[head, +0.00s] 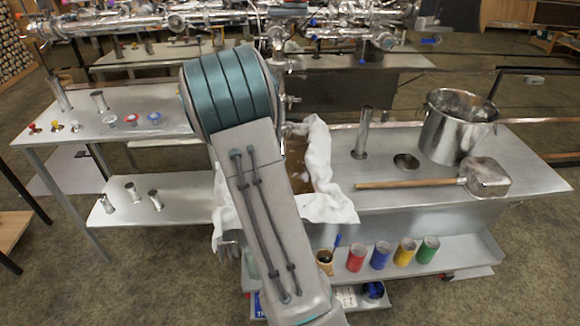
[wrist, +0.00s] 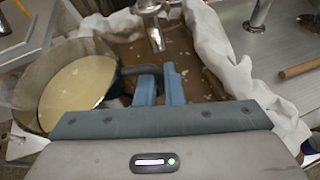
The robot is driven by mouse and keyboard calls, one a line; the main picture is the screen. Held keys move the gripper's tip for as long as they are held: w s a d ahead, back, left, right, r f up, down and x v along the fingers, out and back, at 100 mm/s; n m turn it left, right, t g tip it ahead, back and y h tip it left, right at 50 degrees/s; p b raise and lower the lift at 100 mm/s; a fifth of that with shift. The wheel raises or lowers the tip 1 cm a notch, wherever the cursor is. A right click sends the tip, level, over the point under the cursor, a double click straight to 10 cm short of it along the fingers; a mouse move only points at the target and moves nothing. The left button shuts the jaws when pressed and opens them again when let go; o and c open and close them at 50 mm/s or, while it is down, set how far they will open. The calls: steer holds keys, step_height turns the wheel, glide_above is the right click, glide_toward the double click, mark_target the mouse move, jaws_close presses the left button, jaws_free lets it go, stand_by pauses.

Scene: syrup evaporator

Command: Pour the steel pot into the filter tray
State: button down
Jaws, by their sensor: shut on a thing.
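The steel pot (wrist: 25,85) is at the left in the wrist view, with a pale cream liquid (wrist: 78,92) inside. Its dark handle (wrist: 138,70) runs to the blue fingers of my gripper (wrist: 159,84), which are shut on it. I cannot tell how far the pot is tilted. The filter tray, lined with white cloth (wrist: 212,45), lies below and beyond my fingers, right of the pot. Brown liquid with pale flecks (wrist: 195,75) shows in it. In the head view the cloth-lined filter tray (head: 318,160) is partly hidden by my arm, which also hides my gripper and the held pot.
A metal spout (wrist: 155,35) hangs over the tray. Several coloured cans (head: 380,255) sit on the lower shelf. A side table (head: 110,95) stands left.

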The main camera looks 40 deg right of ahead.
steer(key=s+d+f+m+g+h+b, duration=0.1)
steer(key=s+d+f+m+g+b, duration=0.1)
steer(key=d, duration=0.6)
steer(key=s+d+f+m+g+h+b, duration=0.1)
steer(key=s+d+f+g+b, duration=0.1)
steer(key=s+d+f, duration=0.2)
steer(key=s+d+f+m+g+h+b, duration=0.1)
steer(key=s+d+f+m+b, duration=0.1)
steer(key=s+d, duration=0.5)
steer(key=d+f, duration=0.1)
steer(key=d, duration=0.3)
steer(key=shift+d+m+g+h+b, duration=0.3)
steer(key=shift+g, duration=0.1)
steer(key=shift+w+a, duration=0.1)
steer(key=shift+w+a+r+n+h+p, duration=0.45)
steer(key=shift+a+r+n+h+p, duration=0.15)
steer(key=shift+p, duration=0.6)
steer(key=shift+w+a+r+n+h+p, duration=0.45)
steer(key=shift+r+n+p, duration=0.2)
steer(key=shift+p, duration=0.5)
steer(key=shift+r, duration=0.15)
steer(key=shift+w+a+r+n+h+p, duration=0.35)
steer(key=shift+w+a+r+h+p, duration=0.15)
steer(key=shift+r+p, duration=0.15)
steer(key=shift+r+g, duration=0.1)
steer(key=shift+g, duration=0.3)
